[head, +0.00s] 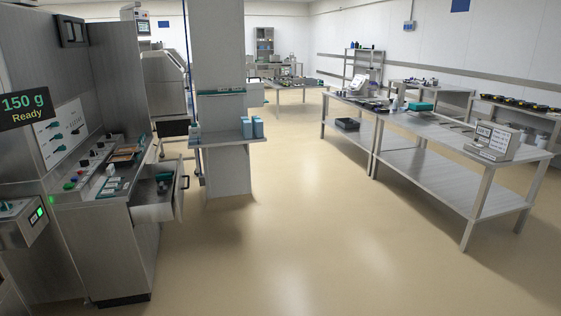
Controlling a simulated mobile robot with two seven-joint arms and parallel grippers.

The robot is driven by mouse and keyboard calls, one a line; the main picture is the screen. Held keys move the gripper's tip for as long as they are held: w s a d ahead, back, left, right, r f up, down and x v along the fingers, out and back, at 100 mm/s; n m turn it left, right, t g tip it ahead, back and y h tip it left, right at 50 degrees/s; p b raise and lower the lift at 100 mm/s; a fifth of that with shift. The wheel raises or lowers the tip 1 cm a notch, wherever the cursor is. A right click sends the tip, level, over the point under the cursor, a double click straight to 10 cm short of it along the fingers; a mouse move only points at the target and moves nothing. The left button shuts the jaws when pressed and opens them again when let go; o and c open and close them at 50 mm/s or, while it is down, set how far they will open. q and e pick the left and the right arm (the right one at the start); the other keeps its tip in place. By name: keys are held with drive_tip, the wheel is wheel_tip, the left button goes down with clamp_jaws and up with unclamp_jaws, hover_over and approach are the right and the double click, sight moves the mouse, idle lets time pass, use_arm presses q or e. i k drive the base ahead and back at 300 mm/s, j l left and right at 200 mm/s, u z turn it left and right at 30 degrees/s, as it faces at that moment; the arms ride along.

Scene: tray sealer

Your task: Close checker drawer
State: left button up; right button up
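An open drawer (158,206) sticks out to the right from the front of the grey metal machine cabinet (126,262) on the left. It has a metal front with a dark handle (184,182) on its outer face. Some teal and dark items (165,181) lie inside it; they are too small to name. Above the drawer, the machine's worktop (108,178) carries knobs and a brownish tray (126,154). Neither of my grippers shows in the head view.
A square column (217,60) with a small shelf (222,138) holding blue containers (252,127) stands behind the drawer. A long steel table (440,133) stands at the right. The beige floor (300,230) between them is clear. A display (26,108) reads "150 g Ready".

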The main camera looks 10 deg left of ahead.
sight(142, 208)
drive_tip(key=i+l+u, duration=0.1)
drive_tip(key=i+u, duration=0.35)
drive_tip(key=i+l+u, duration=0.4)
drive_tip(key=i, duration=0.2)
drive_tip(key=i+l+u, duration=0.3)
drive_tip(key=i+u, duration=0.15)
drive_tip(key=i+j, duration=0.15)
drive_tip(key=i, duration=0.4)
drive_tip(key=i+j, duration=0.15)
drive_tip(key=i, duration=0.4)
drive_tip(key=i+j, duration=0.15)
drive_tip(key=i, duration=0.4)
drive_tip(key=i+j, duration=0.15)
drive_tip(key=i, duration=0.35)
drive_tip(key=j+u, duration=0.05)
